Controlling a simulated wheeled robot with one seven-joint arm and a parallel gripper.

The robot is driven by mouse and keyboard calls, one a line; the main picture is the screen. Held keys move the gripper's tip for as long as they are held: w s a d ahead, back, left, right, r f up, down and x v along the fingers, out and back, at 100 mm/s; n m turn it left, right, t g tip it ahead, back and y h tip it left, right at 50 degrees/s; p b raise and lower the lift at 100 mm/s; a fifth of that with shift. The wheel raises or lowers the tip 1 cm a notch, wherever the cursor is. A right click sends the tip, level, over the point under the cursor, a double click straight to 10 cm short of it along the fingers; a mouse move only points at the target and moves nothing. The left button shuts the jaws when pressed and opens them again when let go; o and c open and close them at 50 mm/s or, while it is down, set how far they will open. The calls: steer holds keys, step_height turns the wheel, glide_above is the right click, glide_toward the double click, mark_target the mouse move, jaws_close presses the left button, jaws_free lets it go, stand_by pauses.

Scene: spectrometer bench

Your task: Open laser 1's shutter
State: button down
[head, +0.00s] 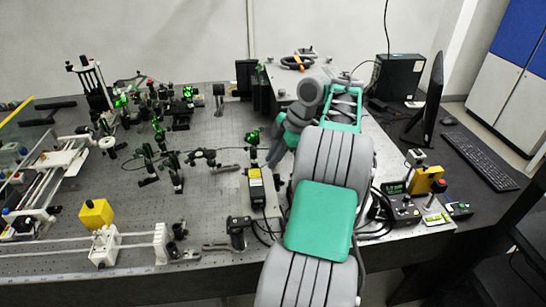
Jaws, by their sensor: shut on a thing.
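A black laser box with a yellow label (256,188) lies on the perforated bench, just left of my arm. No number is readable on it, so I cannot tell for sure that it is laser 1. My gripper (272,160) points down at the far end of this box, at its right side. It is shut on a small part there, apparently the shutter. The fingertips and the part between them are too small and too covered to make out, so the shutter's position does not show.
Green-lit optics mounts (160,135) stand close to the left. A yellow block (96,214) and white rails (60,250) are further left. A control box (402,207) with cables, a monitor (433,95) and a keyboard (480,160) are on the right.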

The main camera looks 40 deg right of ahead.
steer(key=shift+s+d+r+p, duration=0.15)
steer(key=shift+p, duration=0.55)
steer(key=shift+d+t+y+p, duration=0.1)
steer(key=shift+t+y+p, duration=0.2)
steer(key=shift+y+p, duration=0.25)
steer(key=shift+f, duration=0.55)
steer(key=c, duration=1.6)
jaws_free()
steer(key=p+v, duration=0.3)
steer(key=v, duration=0.5)
steer(key=shift+f, duration=0.15)
steer(key=shift+s+d, duration=0.1)
